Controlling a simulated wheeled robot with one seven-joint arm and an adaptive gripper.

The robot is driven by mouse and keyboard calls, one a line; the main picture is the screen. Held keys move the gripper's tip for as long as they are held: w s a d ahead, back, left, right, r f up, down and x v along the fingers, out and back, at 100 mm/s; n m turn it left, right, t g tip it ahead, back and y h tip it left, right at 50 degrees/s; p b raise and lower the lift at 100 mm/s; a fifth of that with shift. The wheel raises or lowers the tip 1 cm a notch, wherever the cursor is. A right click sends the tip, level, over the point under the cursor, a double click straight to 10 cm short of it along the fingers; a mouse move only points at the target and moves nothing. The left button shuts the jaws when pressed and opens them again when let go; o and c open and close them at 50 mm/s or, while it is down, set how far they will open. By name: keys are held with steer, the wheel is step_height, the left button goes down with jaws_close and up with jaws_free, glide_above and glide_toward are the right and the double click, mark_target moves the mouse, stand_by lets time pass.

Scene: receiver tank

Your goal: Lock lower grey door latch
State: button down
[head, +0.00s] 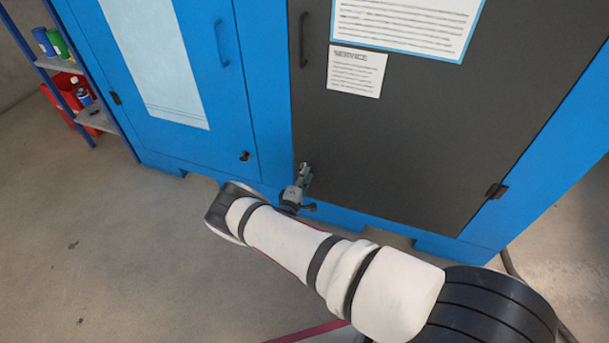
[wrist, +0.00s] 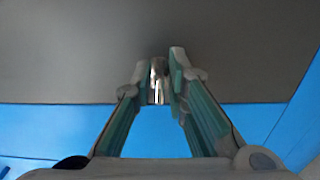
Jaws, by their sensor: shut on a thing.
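The grey door (head: 400,130) is the large dark panel on the right of the blue cabinet in the head view, and it looks closed. My gripper (head: 304,172) is at the door's lower left corner. In the wrist view the grey door (wrist: 80,50) fills the upper part. There my gripper (wrist: 165,77) is shut on the lower latch (wrist: 157,82), a small shiny metal piece between the fingertips. In the head view the gripper hides the latch, and I cannot tell its turn angle.
A dark handle (head: 303,40) is higher on the grey door, and a hinge (head: 497,191) is at its lower right. The blue door (head: 215,110) on the left has its own small latch (head: 244,156). A shelf (head: 60,65) with cans stands far left. The floor at left is clear.

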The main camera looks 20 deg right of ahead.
stand_by(0.3)
steer(key=c, duration=1.7)
jaws_free()
steer(key=v, duration=1.2)
